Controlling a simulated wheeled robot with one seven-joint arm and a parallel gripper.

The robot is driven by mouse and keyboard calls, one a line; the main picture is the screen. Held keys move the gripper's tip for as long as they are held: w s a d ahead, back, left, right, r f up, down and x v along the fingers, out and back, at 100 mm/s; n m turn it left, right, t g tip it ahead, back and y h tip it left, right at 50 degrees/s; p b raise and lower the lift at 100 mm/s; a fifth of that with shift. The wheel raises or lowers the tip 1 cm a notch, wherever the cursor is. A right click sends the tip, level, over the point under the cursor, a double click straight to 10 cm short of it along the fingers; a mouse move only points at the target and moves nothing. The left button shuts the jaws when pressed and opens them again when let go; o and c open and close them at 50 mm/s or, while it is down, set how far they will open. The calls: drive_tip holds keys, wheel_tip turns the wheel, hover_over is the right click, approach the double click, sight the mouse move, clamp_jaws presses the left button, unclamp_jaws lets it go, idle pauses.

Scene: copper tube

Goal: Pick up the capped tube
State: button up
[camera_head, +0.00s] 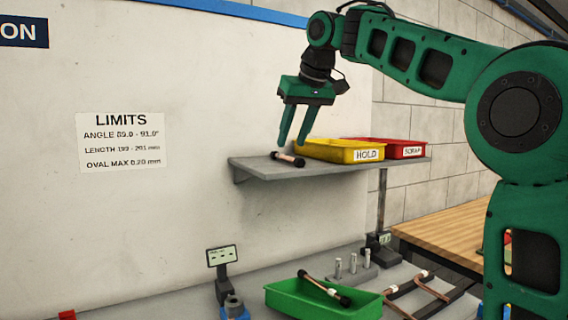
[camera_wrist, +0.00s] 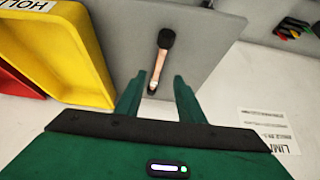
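A short copper tube (camera_head: 287,160) with black end caps lies on the grey wall shelf (camera_head: 258,172), left of the yellow bin. In the wrist view the tube (camera_wrist: 158,66) lies ahead of the fingers, with one black cap at its far end; its near end shows a darker tip. My gripper (camera_head: 292,143) points down over the shelf, just above the tube. In the wrist view my gripper (camera_wrist: 157,86) is open, with nothing between its fingers. Another copper tube (camera_head: 322,287) with black ends lies across the green bin (camera_head: 300,299) below.
The yellow HOLD bin (camera_head: 325,151) stands close right of the tube, with the red SCRAP bin (camera_head: 408,149) beyond it. The wall is behind the shelf. Below are a small display (camera_head: 222,256), metal pegs (camera_head: 353,263) and a rack (camera_head: 420,291).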

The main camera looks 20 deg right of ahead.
sight(286, 158)
drive_tip(key=shift+w+d+x, duration=0.15)
drive_tip(key=shift+x, duration=1.2)
drive_tip(key=shift+w+d+x, duration=0.1)
drive_tip(key=shift+w+x, duration=0.05)
drive_tip(key=shift+x, duration=1.15)
drive_tip(key=shift+r, duration=0.15)
clamp_jaws()
